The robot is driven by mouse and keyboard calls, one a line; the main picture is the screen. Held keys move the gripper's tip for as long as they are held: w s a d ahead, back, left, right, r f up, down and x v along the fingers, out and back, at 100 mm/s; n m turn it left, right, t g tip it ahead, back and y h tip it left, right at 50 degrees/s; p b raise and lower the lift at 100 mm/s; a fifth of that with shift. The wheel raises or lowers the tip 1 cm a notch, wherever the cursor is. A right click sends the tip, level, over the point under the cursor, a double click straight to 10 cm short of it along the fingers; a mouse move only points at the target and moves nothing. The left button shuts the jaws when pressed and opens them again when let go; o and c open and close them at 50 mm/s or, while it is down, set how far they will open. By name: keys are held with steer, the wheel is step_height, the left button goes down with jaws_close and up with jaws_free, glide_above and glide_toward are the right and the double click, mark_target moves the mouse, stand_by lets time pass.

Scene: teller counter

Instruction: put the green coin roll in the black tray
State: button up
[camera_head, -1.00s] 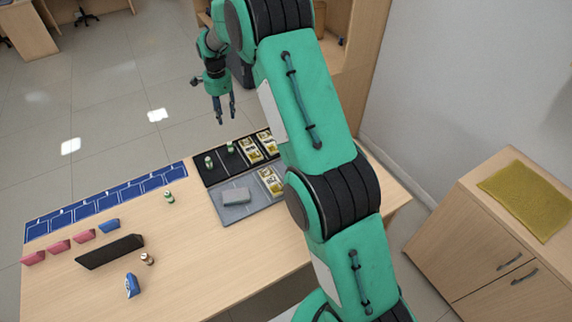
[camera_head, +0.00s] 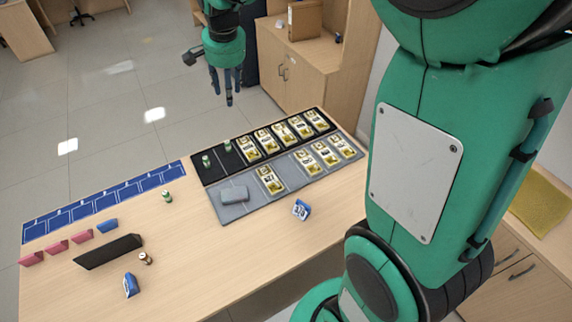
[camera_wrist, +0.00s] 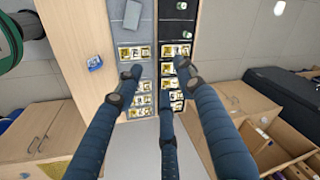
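A green coin roll (camera_head: 167,197) stands upright on the wooden counter, between the blue mat and the trays. The black tray (camera_head: 209,175) lies along the counter's far edge, and it also shows in the wrist view (camera_wrist: 175,33). Two more green rolls, one left (camera_head: 206,161) and one right (camera_head: 228,146), stand in its left compartments. Banknote bundles (camera_head: 283,133) fill compartments to the right. My gripper (camera_head: 226,90) is in the air beyond the tray, away from the roll on the counter. In the wrist view its fingers (camera_wrist: 163,82) are spread and hold nothing.
A grey tray (camera_head: 290,178) with a grey block (camera_head: 234,194) and banknotes adjoins the black tray. A blue mat (camera_head: 105,203), pink and blue bundles, a black holder (camera_head: 108,251), a brown roll (camera_head: 145,259) and blue-white packs (camera_head: 301,209) are also on the counter.

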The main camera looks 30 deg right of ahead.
steer(key=s+a+r+n+t, duration=0.1)
steer(key=s+n, duration=0.8)
steer(key=s, duration=2.5)
steer(key=shift+s+a+r+t, duration=0.15)
steer(key=shift+s+r+t, duration=0.05)
steer(key=shift+r+t, duration=0.7)
